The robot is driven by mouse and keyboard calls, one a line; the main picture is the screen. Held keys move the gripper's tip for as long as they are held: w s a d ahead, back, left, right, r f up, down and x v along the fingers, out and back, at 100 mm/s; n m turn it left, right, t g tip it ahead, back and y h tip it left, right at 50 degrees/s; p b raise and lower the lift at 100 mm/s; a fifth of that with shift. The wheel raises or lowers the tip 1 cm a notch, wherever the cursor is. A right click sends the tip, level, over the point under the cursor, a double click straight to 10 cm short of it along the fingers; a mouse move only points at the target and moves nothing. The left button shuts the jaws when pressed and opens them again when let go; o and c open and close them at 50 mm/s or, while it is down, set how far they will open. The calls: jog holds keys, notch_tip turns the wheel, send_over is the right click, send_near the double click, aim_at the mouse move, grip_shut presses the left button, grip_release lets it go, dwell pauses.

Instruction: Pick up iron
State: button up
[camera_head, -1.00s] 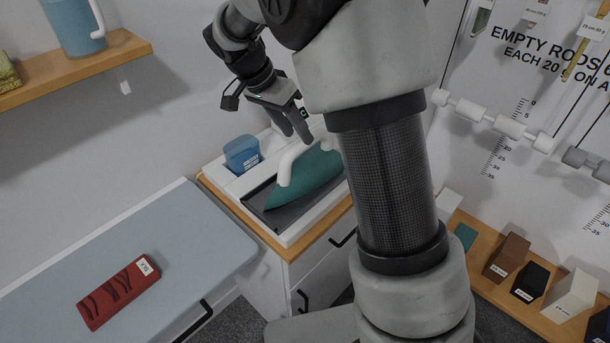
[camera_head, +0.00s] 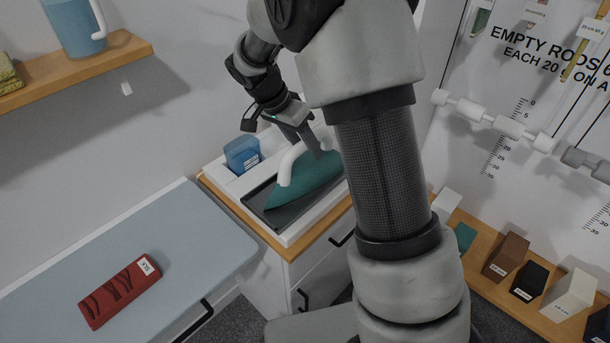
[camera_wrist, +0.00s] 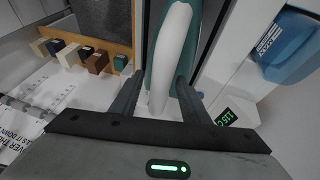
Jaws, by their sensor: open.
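The iron (camera_head: 313,176) has a teal body and a white handle (camera_head: 290,161). It rests on a dark plate in a white tray on top of a small cabinet. My gripper (camera_head: 314,146) is open at the handle, coming from above and behind. In the wrist view the white handle (camera_wrist: 168,68) runs up between the two fingers of my gripper (camera_wrist: 154,90), with gaps on both sides. The teal body (camera_wrist: 187,88) shows beyond it. My arm hides the right end of the iron in the head view.
A blue container (camera_head: 242,154) stands in the tray (camera_head: 222,178) left of the iron; it also shows in the wrist view (camera_wrist: 288,48). A red block (camera_head: 119,291) lies on the ironing board (camera_head: 170,240). Several small blocks stand on a low wooden shelf (camera_head: 475,270) at right.

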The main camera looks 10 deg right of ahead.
jog(key=shift+f+b, duration=0.2)
jog(key=shift+b, duration=0.2)
dwell(0.4)
grip_shut()
jog(key=shift+w+r, duration=0.1)
dwell(1.2)
